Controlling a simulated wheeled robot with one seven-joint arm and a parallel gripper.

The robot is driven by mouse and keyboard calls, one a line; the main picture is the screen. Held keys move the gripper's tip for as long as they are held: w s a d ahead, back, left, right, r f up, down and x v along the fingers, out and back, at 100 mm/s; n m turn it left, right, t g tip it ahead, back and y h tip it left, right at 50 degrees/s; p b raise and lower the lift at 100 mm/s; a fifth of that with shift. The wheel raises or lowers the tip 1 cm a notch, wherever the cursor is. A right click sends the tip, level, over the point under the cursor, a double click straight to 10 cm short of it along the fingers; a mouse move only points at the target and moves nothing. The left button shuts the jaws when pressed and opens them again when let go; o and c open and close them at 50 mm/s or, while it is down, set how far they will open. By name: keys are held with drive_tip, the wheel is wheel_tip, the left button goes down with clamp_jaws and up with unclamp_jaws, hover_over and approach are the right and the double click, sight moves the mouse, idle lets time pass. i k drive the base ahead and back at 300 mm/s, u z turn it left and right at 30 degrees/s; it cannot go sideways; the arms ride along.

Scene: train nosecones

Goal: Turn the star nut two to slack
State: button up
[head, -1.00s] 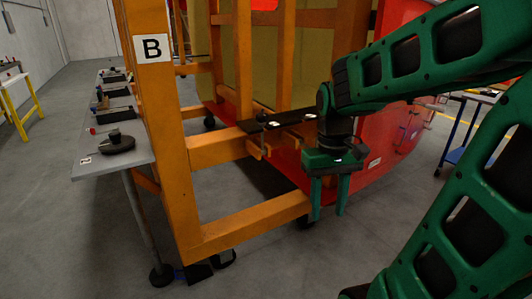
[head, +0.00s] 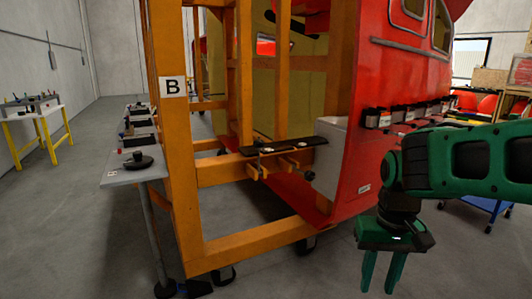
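A black plate (head: 285,146) with small white labels lies across the orange frame (head: 215,174), at the open edge of the red nosecone. Orange clamp pieces (head: 256,172) and small dark knob-like parts (head: 308,176) sit under and beside it. They are too small to tell which is star nut two or how tight it is. My gripper (head: 381,280) hangs fingers down, to the right of and in the picture below the plate, apart from it. Its two green fingers are spread with nothing visible between them.
The red nosecone shell (head: 385,90) stands behind my arm, with several dark boxes (head: 405,116) along its side. A grey side table (head: 118,179) with tools is at left beside the post marked B (head: 172,86). A blue cart (head: 487,203) is at right. Grey floor is open in front.

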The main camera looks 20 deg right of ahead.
sight(258, 145)
drive_tip(key=k, duration=0.55)
drive_tip(key=u, duration=0.55)
drive_tip(key=i, duration=2.3)
drive_tip(key=z, duration=0.75)
